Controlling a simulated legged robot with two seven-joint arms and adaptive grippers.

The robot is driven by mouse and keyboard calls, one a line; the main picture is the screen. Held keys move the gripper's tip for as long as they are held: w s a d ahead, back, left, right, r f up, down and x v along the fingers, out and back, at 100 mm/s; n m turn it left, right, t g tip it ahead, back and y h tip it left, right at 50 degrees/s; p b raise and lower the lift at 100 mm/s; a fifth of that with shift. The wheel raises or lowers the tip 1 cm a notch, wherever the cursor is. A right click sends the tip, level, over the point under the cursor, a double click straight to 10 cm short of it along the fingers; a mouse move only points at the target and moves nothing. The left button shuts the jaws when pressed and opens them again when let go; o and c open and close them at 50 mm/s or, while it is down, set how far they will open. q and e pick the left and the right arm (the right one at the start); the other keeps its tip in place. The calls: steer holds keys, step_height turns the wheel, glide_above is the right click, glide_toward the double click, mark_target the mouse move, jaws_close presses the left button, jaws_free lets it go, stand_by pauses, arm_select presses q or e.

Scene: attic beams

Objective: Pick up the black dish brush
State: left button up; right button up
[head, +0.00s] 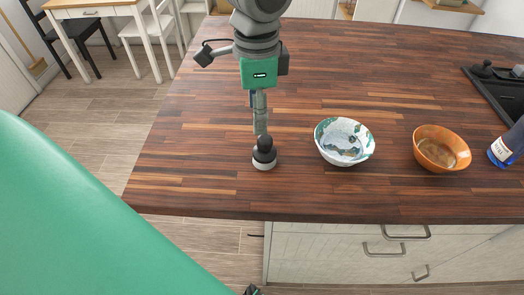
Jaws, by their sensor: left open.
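The black dish brush (264,155) stands on the wooden countertop near its front edge, left of the bowls. It has a round black knob on top and a pale base. My left gripper (260,128) points down right above it, seen edge-on, with its fingertips at the knob. It is open. The fingers overlap the top of the brush in the picture, and I cannot tell whether they touch it.
A white bowl with a green leafy pattern (344,159) stands just right of the brush. Further right are an orange-brown bowl (430,166) and a blue bottle (505,151). A black sink (497,88) is at the right edge. The counter left of the brush is clear.

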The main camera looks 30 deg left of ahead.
mark_target(267, 138)
arm_select(q)
steer(key=shift+w+d+f, duration=0.1)
steer(key=shift+d+f, duration=0.15)
steer(key=shift+f, duration=0.55)
steer(key=shift+w+d+f, duration=0.2)
steer(key=shift+d+f, duration=0.25)
steer(key=shift+f, duration=0.05)
step_height(267, 138, down, 4)
steer(key=shift+f+b, duration=0.2)
steer(key=shift+b, duration=0.15)
steer(key=shift+a+f, duration=0.3)
steer(key=shift+a, duration=0.05)
steer(key=shift+d+r, duration=0.1)
steer(key=shift+d, duration=0.3)
jaws_close()
steer(key=shift+d, duration=0.1)
